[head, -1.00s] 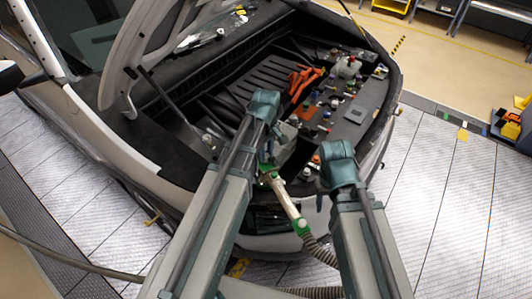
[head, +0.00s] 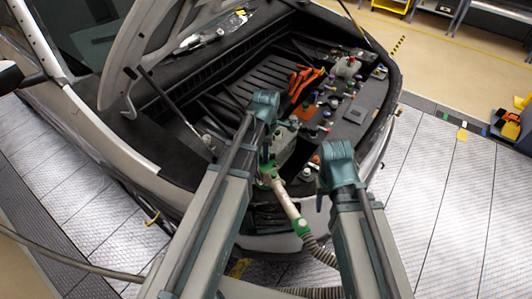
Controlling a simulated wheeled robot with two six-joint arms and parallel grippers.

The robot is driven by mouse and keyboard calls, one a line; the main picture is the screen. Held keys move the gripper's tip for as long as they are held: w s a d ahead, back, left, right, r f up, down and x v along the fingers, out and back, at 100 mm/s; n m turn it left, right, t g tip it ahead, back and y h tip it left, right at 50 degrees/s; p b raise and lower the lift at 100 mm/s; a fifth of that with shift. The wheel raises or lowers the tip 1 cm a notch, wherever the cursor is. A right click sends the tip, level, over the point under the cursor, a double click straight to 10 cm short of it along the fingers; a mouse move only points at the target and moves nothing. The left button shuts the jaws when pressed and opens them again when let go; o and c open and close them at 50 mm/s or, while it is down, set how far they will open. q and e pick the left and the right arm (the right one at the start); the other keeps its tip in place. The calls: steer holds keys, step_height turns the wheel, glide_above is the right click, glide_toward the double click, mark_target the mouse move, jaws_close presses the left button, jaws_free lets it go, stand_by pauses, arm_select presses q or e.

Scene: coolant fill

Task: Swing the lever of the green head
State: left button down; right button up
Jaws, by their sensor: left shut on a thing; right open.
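The green head (head: 283,197) is a pale tube with green bands at both ends, at the front edge of the car's open bay, with a ribbed grey hose (head: 320,251) running from its lower end. My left gripper (head: 267,160) is shut on the upper end of the green head; my own wrist hides most of its jaws. My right gripper (head: 320,195) is open and empty, to the right of the green head and apart from it. I cannot make out the lever; it is hidden or too small.
The bay holds orange cables (head: 301,80), a grey box (head: 285,145) and several coloured caps. The raised hood (head: 140,50) stands at the upper left.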

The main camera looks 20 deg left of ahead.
arm_select(q)
steer(key=shift+n, duration=0.4)
steer(key=c, duration=0.6)
jaws_free()
step_height(320, 180, up, 14)
steer(key=p, duration=1.3)
steer(key=shift+f+p, duration=0.1)
steer(key=shift+p, duration=0.3)
steer(key=shift+f, duration=0.1)
